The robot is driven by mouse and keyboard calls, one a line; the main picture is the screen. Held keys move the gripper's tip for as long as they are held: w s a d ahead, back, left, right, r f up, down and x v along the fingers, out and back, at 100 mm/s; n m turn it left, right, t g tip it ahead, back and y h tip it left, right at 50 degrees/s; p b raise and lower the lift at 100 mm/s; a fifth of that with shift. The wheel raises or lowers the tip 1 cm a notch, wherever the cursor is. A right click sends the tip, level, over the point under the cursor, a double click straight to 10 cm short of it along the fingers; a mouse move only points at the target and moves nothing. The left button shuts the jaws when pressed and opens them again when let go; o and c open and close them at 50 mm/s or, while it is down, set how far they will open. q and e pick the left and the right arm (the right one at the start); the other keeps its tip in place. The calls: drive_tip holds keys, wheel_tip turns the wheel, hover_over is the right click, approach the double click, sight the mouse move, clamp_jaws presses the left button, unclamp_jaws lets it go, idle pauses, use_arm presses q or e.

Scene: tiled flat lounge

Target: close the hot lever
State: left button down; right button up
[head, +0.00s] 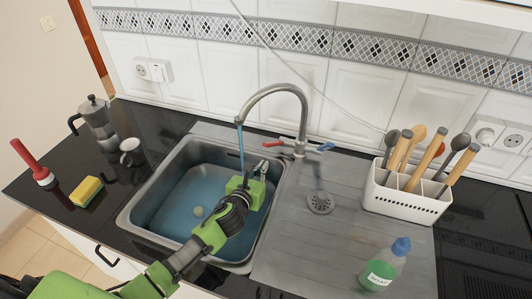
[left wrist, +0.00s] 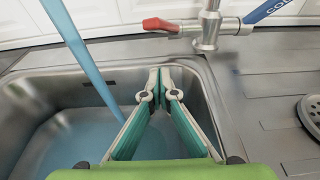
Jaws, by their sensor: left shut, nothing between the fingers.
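The hot lever is the red lever (head: 274,144) on the left side of the faucet (head: 299,110); it also shows in the left wrist view (left wrist: 165,24), pointing left. The blue cold lever (head: 325,147) is on the right side and shows in the left wrist view (left wrist: 268,10) too. Water runs from the spout into the sink. My left gripper (head: 262,165) is over the sink's right part, below and in front of the red lever, apart from it. In the left wrist view its fingertips (left wrist: 160,85) are together with nothing between them. My right gripper is not in view.
The metal sink (head: 150,205) holds bluish water. A utensil holder (head: 408,200) and a soap bottle (head: 384,266) stand on the right. A moka pot (head: 97,122), cup (head: 132,152), sponge (head: 87,191) and red-handled plunger-like tool (head: 33,162) are on the left. The drainboard middle is clear.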

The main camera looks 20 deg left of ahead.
sight(274, 144)
use_arm(q)
drive_tip(key=w+r+p, duration=0.2)
drive_tip(key=w+r, duration=0.1)
drive_tip(key=shift+w, duration=0.2)
drive_tip(key=shift+w, duration=0.1)
idle(0.3)
